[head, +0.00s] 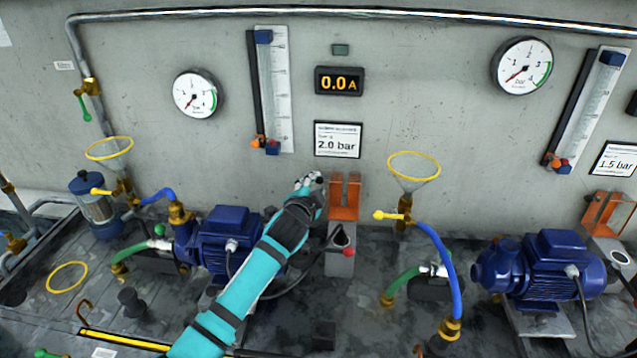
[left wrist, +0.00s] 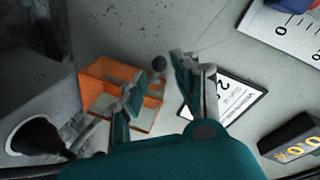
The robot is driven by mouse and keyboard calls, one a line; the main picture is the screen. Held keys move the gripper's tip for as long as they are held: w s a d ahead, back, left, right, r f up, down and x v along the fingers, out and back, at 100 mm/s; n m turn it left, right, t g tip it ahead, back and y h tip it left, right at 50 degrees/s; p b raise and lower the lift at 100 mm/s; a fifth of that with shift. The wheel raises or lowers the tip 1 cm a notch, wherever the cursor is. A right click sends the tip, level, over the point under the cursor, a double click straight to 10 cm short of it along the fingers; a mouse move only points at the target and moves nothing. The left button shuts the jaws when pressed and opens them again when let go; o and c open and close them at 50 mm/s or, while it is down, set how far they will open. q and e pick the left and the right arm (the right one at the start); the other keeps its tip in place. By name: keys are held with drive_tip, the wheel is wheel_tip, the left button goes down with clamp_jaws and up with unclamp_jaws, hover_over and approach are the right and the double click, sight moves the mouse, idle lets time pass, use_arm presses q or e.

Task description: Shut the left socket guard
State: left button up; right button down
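The left socket guard (head: 345,200) is an orange frame standing upright at the back of a grey socket box (head: 340,262), against the wall. It also shows in the left wrist view (left wrist: 96,84), with a clear pane. A black plug (left wrist: 38,137) with a cable sits at the box's face. My left gripper (head: 316,181) is just left of the guard's top in the head view. In the left wrist view its fingers (left wrist: 160,90) are spread, with nothing between them. One finger overlaps the guard; I cannot tell whether they touch. My right gripper is not in view.
A yellow-rimmed funnel (head: 413,167) and blue hose (head: 440,260) are right of the guard. A 2.0 bar sign (head: 338,140) hangs above it. Another orange guard (head: 607,210) stands upright at far right.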

sight(319, 182)
use_arm(q)
drive_tip(key=x, duration=0.2)
drive_tip(key=shift+w+d+f, duration=0.1)
drive_tip(key=shift+w+f, duration=0.1)
drive_tip(key=shift+w, duration=0.05)
drive_tip(key=shift+w+d+f, duration=0.1)
drive_tip(key=shift+w+d, duration=0.05)
drive_tip(key=shift+w, duration=0.45)
drive_tip(key=c, duration=0.6)
clamp_jaws()
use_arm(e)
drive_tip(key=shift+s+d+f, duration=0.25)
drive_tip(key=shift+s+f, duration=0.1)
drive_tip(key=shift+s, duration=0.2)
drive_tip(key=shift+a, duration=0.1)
use_arm(q)
drive_tip(key=s+t+b, duration=0.1)
drive_tip(key=b, duration=0.2)
drive_tip(key=shift+s, duration=0.1)
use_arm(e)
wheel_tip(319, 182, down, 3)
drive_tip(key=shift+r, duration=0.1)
